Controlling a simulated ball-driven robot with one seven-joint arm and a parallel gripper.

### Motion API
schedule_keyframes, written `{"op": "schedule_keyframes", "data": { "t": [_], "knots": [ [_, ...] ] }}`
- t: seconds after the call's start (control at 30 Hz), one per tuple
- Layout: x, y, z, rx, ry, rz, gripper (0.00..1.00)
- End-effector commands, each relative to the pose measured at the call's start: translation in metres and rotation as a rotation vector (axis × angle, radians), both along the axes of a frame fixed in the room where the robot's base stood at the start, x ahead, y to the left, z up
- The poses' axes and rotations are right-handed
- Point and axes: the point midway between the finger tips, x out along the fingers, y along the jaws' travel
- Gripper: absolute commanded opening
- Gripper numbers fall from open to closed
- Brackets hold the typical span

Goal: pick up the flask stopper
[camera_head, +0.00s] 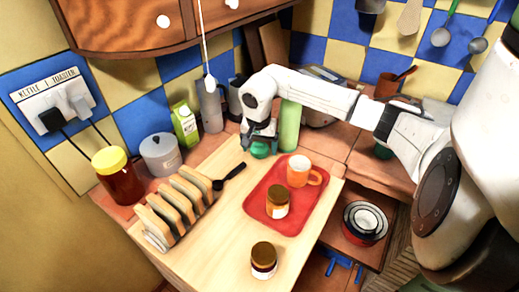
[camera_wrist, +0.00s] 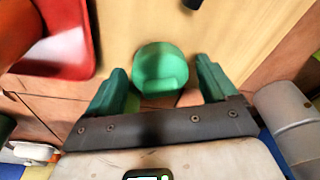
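The flask stopper is a round green piece on the far edge of the light wooden board. In the wrist view the stopper (camera_wrist: 160,66) lies ahead of and between the two green fingers of my gripper (camera_wrist: 161,80), with a gap on each side. My gripper is open and empty. In the head view my gripper (camera_head: 260,142) points down just above the stopper (camera_head: 260,151), partly covering it. A tall green flask (camera_head: 290,127) stands just right of my gripper.
A red tray (camera_head: 262,217) carries an orange mug (camera_head: 301,171) and a jar (camera_head: 277,202). A toast rack (camera_head: 175,205) and a black spoon (camera_head: 230,176) lie left on the board (camera_head: 215,245). A grey canister (camera_head: 210,106) stands behind.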

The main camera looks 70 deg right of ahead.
Motion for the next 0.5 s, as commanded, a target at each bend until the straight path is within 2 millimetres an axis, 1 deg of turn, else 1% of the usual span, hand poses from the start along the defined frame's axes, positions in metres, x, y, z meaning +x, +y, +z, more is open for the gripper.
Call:
{"op": "schedule_keyframes", "data": {
  "t": [0.03, 0.07, 0.5],
  "knots": [
    [0.0001, 0.0000, 0.0002, 0.000, 0.000, 0.000, 0.81],
    [0.0001, 0.0000, 0.0002, 0.000, 0.000, 0.000, 0.78],
    [0.0001, 0.0002, 0.0003, 0.000, 0.000, 0.000, 0.36]
  ]
}}
